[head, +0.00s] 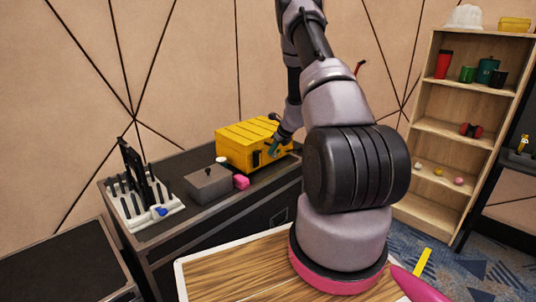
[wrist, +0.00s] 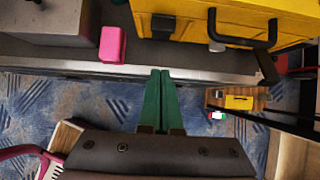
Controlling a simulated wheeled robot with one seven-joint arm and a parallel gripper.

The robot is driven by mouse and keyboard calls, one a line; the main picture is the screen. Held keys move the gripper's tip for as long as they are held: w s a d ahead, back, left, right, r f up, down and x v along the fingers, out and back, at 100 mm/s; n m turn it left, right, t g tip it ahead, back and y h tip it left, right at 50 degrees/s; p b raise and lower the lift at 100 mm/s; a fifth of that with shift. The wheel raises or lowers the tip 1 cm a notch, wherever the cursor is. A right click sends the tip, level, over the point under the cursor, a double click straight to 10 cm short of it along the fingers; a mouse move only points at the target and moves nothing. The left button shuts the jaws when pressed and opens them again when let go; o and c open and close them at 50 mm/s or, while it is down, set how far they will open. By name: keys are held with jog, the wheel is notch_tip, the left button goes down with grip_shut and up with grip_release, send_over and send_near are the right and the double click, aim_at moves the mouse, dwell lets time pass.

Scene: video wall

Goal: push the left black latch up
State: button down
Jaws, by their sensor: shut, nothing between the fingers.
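A yellow toolbox (head: 245,139) stands on the dark cabinet, and its front also shows at the top of the wrist view (wrist: 190,16). The left black latch (head: 257,159) is a small dark piece on the box's front; in the wrist view (wrist: 161,27) it lies left of the black handle (wrist: 272,36). My gripper (head: 273,149) is in front of the box, near its front face. In the wrist view its green fingers (wrist: 160,72) are shut together, empty, below the latch and apart from it in the picture. The right latch cannot be made out clearly.
A pink block (head: 241,182) and a grey box (head: 208,184) sit left of the toolbox; a white cup (head: 221,160) is behind them. A white rack with black tools (head: 140,204) stands farther left. The cabinet's front edge (wrist: 60,68) runs beneath my fingers.

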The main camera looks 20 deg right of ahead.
notch_tip(320, 180, up, 8)
jog(key=s, duration=0.2)
jog(key=shift+d, duration=0.4)
